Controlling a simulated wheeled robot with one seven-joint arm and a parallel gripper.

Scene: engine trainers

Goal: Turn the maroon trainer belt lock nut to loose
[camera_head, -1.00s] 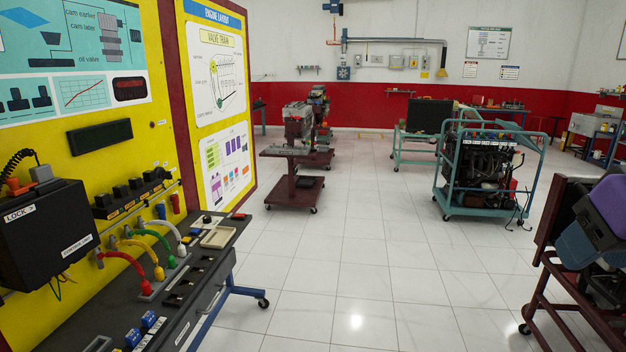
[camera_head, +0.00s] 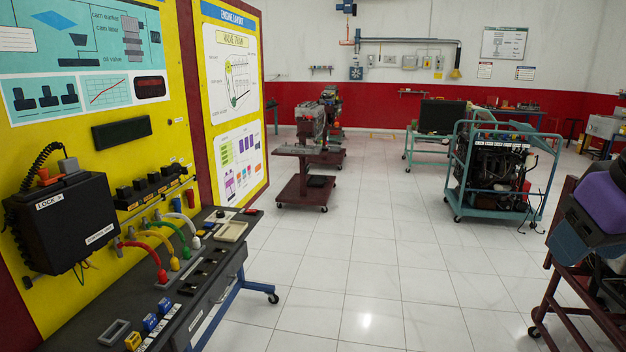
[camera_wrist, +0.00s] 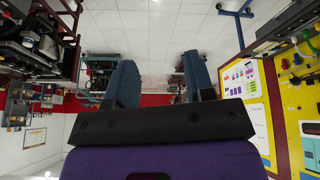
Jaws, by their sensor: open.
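Several maroon-framed stands show, and I cannot tell which one the task means. A maroon wheeled stand with an engine (camera_head: 310,125) is in the middle distance in the head view. Another maroon frame (camera_head: 557,285) is close at the right edge, partly covered by purple and dark blue parts that look like my arm. No belt lock nut can be made out. My gripper (camera_wrist: 160,62) shows in the wrist view, its two blue fingers apart and nothing between them. It is far from the middle stand.
A yellow board (camera_head: 150,150) with a bench (camera_head: 60,320) of switches and coloured hoses stands on the left. A teal caged engine trainer (camera_head: 505,165) is right of centre. White tiled floor (camera_head: 385,260) between them is clear.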

